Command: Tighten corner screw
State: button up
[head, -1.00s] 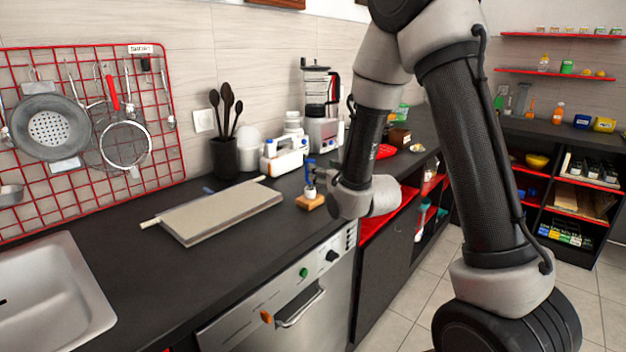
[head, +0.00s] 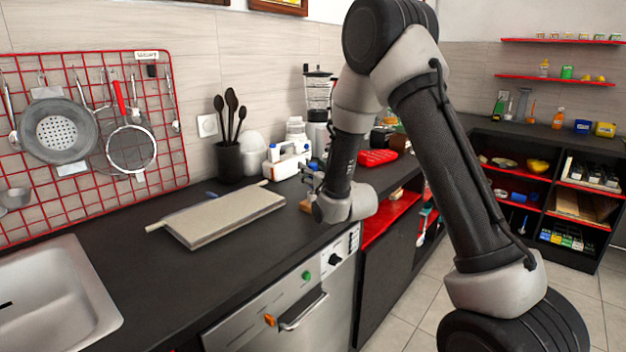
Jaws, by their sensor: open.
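The red utensil grid (head: 180,150) hangs on the tiled wall at the left, with its top right corner by a small white label (head: 147,55). The corner screws are too small to make out. A strainer (head: 60,131), a sieve (head: 131,149) and other utensils hang on the grid. My gripper (head: 312,178) is over the counter right of the grid, well apart from it. It is small and partly hidden by my wrist; it is open, and I see nothing held in it.
A pale board (head: 222,215) lies on the dark counter (head: 150,285) below the grid. A black utensil pot (head: 228,162) and a white appliance (head: 287,160) stand at the wall between the grid and my gripper. A sink (head: 50,290) is at the left front. A small wooden block (head: 306,206) sits beside my wrist.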

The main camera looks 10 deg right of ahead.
grip_shut()
